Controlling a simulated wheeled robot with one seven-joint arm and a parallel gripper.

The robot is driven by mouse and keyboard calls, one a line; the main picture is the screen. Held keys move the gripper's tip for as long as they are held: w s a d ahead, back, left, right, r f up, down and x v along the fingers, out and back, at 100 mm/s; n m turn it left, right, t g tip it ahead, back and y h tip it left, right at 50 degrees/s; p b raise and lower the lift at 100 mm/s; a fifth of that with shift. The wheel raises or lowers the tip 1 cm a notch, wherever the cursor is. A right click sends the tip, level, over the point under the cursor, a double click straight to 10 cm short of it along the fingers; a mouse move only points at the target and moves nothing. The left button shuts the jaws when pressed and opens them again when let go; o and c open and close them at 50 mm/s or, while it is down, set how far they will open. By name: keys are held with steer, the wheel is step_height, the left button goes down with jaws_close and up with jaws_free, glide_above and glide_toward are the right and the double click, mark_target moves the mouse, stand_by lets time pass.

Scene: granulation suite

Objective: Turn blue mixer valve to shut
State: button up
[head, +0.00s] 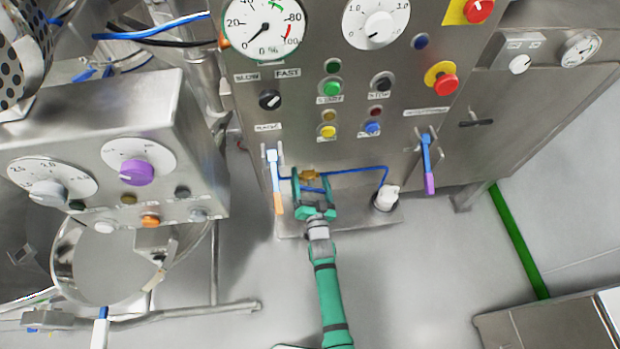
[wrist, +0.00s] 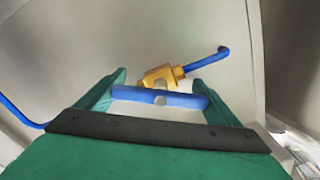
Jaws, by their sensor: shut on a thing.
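The blue mixer valve has a brass body (wrist: 160,76) with a blue bar handle (wrist: 158,97) on its near side. A blue tube (wrist: 208,59) leaves the body to the right. In the head view the brass body (head: 310,174) sits low at the foot of the steel control panel. My green gripper (head: 310,186) is at the valve, one finger at each end of the handle. It is shut on the handle, which spans the gap between the fingers lengthwise. In the wrist view the handle lies nearly level, tilting slightly down to the right.
A lever with an orange tip (head: 278,200) hangs close left of my gripper. A white fitting (head: 386,197) stands to the right, joined by blue tubing. A purple-tipped lever (head: 429,170) hangs further right. Panel buttons and dials are above. The floor in front is clear.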

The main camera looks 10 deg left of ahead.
steer(key=m, duration=0.6)
steer(key=shift+f, duration=0.15)
steer(key=m, duration=0.5)
steer(key=shift+d, duration=0.1)
steer(key=shift+f+m, duration=0.1)
steer(key=shift+m, duration=0.3)
steer(key=o, duration=0.9)
